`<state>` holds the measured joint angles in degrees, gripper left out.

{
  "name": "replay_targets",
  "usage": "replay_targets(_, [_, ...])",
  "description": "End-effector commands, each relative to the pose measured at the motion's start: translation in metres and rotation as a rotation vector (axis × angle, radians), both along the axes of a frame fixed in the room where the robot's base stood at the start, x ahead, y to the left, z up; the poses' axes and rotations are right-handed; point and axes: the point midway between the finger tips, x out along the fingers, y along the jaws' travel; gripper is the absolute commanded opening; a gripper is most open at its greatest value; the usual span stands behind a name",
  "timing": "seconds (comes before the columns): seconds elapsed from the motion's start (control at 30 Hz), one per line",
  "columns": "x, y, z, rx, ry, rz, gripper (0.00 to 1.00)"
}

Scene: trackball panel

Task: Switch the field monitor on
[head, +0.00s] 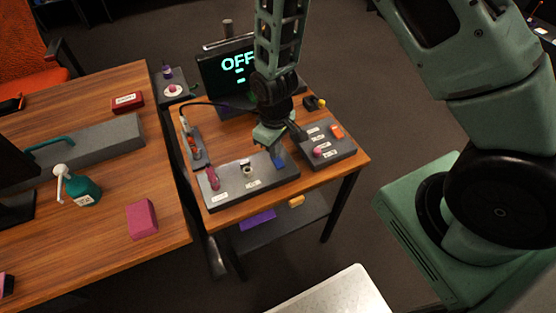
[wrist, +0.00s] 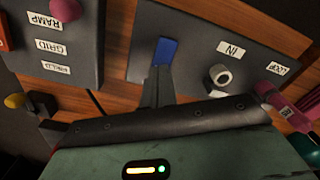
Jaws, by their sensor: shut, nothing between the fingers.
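The field monitor (head: 238,72) stands at the back of the small table, its dark screen showing "OFF" in green letters. My gripper (head: 277,150) is shut and empty, low over the front grey panel (head: 228,199). In the wrist view my gripper (wrist: 158,74) has its fingertips right by a blue switch-like part (wrist: 165,51) on that panel. I cannot tell whether they touch it. The right grey panel (head: 340,158) has labels reading "RAMP", "GRID" and "FIELD" (wrist: 56,69) in the wrist view. It carries a pink knob (head: 317,152) and an orange switch (head: 337,131).
A narrow grey panel (head: 194,148) with a cable lies at the left. A yellow-and-black item (head: 314,103) is behind the right panel. The wooden desk (head: 100,240) adjoins left.

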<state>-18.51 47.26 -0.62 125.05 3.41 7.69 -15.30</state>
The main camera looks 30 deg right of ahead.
Motion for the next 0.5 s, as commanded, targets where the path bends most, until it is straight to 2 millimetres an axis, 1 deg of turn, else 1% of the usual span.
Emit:
replay_targets(0.4, [-0.0001,0.0000,-0.0068,0.000,0.000,0.000,0.00])
replay_targets(0.5, [-0.0003,-0.0001,-0.0055,-0.001,0.001,0.000,0.00])
